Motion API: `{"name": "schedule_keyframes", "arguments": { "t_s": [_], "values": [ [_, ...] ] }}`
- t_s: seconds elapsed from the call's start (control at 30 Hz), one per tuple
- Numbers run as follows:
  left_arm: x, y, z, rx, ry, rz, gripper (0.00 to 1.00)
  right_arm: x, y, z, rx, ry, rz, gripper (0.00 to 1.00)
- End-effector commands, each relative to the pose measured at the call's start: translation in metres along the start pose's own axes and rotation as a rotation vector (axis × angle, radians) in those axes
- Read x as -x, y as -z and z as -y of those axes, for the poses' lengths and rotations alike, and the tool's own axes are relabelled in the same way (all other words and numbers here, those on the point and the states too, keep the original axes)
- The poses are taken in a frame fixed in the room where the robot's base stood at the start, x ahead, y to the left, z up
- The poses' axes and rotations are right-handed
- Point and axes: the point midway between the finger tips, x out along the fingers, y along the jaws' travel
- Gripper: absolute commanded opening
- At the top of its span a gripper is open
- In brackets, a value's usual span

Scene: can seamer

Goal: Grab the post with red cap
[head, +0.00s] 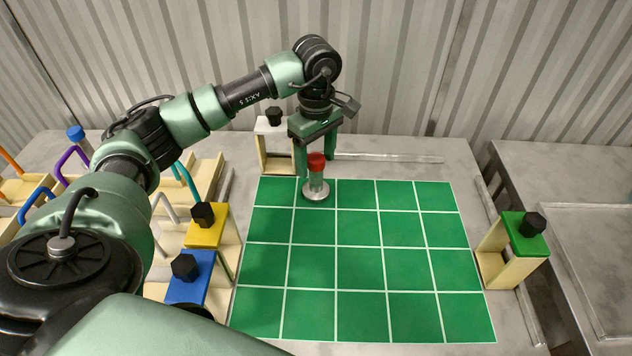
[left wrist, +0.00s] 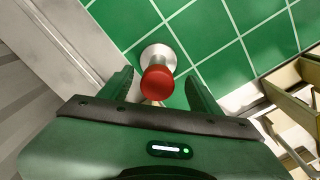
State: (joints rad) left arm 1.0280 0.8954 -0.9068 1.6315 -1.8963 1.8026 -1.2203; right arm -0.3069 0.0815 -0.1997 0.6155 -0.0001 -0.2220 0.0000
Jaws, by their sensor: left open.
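The post with the red cap (head: 316,176) stands upright on its round silver base at the back of the green gridded mat (head: 313,268). In the left wrist view the red cap (left wrist: 158,83) shows from above, with the pale base behind it. My left gripper (head: 315,165) points down over the post and is open. In the left wrist view its two fingers (left wrist: 160,85) lie on either side of the cap, with a gap visible on both sides. My right gripper is not in view.
A cream block with a white top and black knob (head: 273,126) stands just left of the gripper. Yellow-topped (head: 207,224) and blue-topped (head: 191,278) blocks stand along the mat's left edge. A green-topped block (head: 523,238) stands at its right. The rest of the mat is clear.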

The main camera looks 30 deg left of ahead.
Motion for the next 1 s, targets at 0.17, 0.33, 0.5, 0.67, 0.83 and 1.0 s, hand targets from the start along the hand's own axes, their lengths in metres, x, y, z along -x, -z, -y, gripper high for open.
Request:
{"name": "schedule_keyframes", "arguments": {
  "t_s": [0.17, 0.33, 0.5, 0.67, 0.83, 1.0],
  "values": [
    [-0.027, 0.002, 0.0, 0.001, 0.005, 0.002, 0.63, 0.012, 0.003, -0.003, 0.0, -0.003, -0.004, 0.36],
    [-0.038, 0.001, -0.001, 0.0, 0.002, 0.002, 0.63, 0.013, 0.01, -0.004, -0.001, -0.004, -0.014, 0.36],
    [-0.038, 0.001, -0.001, 0.0, 0.0, 0.002, 0.63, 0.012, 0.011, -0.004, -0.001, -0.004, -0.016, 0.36],
    [-0.038, 0.001, -0.001, 0.0, 0.0, 0.002, 0.24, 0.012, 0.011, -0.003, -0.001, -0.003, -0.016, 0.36],
    [-0.038, 0.001, -0.001, 0.0, 0.0, 0.002, 0.0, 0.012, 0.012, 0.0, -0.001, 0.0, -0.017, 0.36],
    [-0.037, 0.001, -0.002, 0.0, -0.002, 0.002, 0.0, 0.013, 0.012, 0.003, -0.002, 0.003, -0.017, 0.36]
  ]
}}
